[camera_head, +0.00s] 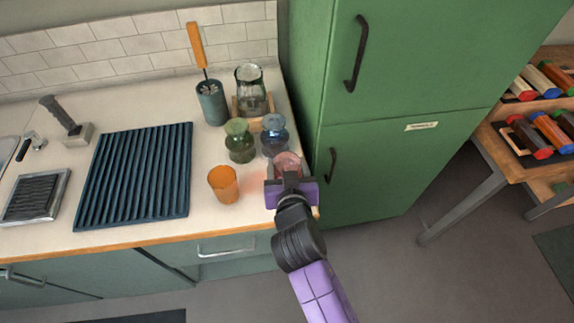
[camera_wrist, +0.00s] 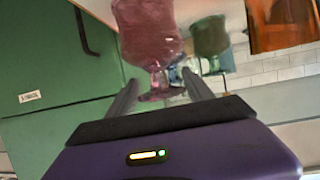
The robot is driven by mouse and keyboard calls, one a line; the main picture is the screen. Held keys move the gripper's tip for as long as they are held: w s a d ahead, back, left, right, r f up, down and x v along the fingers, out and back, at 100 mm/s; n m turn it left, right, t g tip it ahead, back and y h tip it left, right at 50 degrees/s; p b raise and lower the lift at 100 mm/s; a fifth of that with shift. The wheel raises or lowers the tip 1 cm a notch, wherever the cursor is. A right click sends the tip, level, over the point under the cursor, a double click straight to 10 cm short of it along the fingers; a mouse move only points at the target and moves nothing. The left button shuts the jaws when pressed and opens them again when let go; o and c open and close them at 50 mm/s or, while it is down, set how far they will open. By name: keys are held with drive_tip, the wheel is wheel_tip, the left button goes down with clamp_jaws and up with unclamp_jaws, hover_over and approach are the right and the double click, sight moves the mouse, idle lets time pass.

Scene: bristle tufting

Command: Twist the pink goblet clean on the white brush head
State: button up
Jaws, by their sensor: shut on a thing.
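The pink goblet (camera_head: 287,161) is at the right end of the counter, beside the green cabinet. In the wrist view the pink goblet (camera_wrist: 150,30) shows its bowl and stem between my fingers. It appears rim down, with its foot towards my gripper. My gripper (camera_head: 289,180) is shut on it around the stem or foot; the exact contact is unclear. Whether its rim touches the counter cannot be told. An orange-handled tool with a pale grey head (camera_head: 209,88) stands in a dark cup (camera_head: 211,104); I cannot tell if this is the white brush head.
A green goblet (camera_head: 240,142) and a blue goblet (camera_head: 273,137) stand inverted just behind. An orange cup (camera_head: 223,184) is to the left. A glass jug (camera_head: 250,88) and a dark ribbed mat (camera_head: 135,175) are on the counter. The tall green cabinet (camera_head: 375,150) borders the right.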

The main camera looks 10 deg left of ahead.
drive_tip(key=shift+f, duration=0.2)
drive_tip(key=shift+f, duration=0.1)
drive_tip(key=o, duration=1.7)
drive_tip(key=shift+c, duration=0.2)
drive_tip(key=b+v, duration=0.1)
drive_tip(key=v, duration=0.6)
drive_tip(key=shift+s, duration=0.4)
drive_tip(key=s+d+f, duration=0.3)
drive_tip(key=s+d, duration=0.4)
drive_tip(key=s, duration=0.1)
drive_tip(key=s+d+f, duration=0.2)
drive_tip(key=s+d, duration=0.5)
drive_tip(key=s, duration=0.1)
drive_tip(key=s+d+r+m+t+h, duration=0.1)
drive_tip(key=s+d+r, duration=0.3)
drive_tip(key=s, duration=0.4)
drive_tip(key=s+d+r+m+h, duration=0.1)
drive_tip(key=s+d+r, duration=0.4)
drive_tip(key=s, duration=0.2)
drive_tip(key=shift+s+d+r+t+h, duration=0.25)
drive_tip(key=shift+s+d+t+h, duration=0.05)
drive_tip(key=shift+s+t, duration=0.1)
